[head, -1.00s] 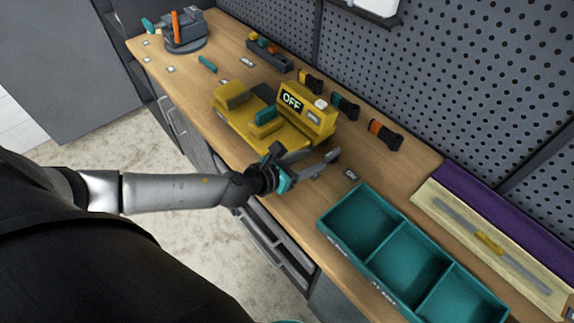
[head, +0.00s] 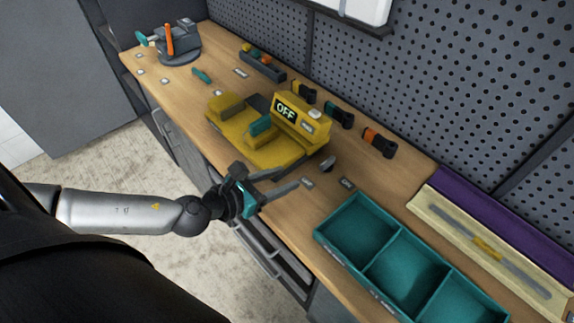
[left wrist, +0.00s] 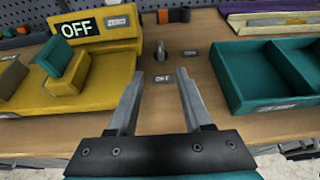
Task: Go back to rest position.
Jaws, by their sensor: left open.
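My left gripper (head: 285,181) is open and empty, just above the front edge of the bench, in front of the yellow machine. In the left wrist view its two grey fingers (left wrist: 158,95) stand apart with only bench top and a small label reading OFF between them. The yellow machine (head: 240,145) has a display reading OFF and a teal part on it; it also shows in the left wrist view (left wrist: 110,85). A small grey upright lever (left wrist: 160,52) stands on the bench beyond the fingertips. My right gripper is not in view.
A teal three-compartment tray (head: 362,262) lies right of the gripper, apparently empty. Behind it are a cream tray (head: 430,205) with a rod and a purple strip (head: 480,205). A vise (head: 178,45) stands at the far left. A pegboard (head: 460,80) closes the back. Floor is open in front.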

